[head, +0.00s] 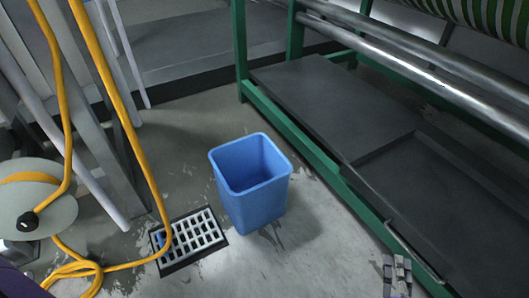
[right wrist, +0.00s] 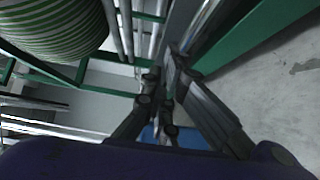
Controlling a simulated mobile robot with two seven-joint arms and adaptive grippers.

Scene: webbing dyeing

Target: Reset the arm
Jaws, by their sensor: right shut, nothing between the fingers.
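My right gripper (head: 397,272) shows at the bottom right edge of the head view, in front of the dark panel of the green frame. In the right wrist view its fingers (right wrist: 160,98) are together with nothing between them. Only the finger end shows in the head view; the rest of the right arm is out of frame. My left gripper is not in view.
An empty blue bin (head: 255,205) stands on the wet floor beside a drain grate (head: 190,240). A yellow hose (head: 120,90) hangs at the left by a reel (head: 38,200). A green machine frame (head: 300,140) with metal rollers (head: 440,85) fills the right.

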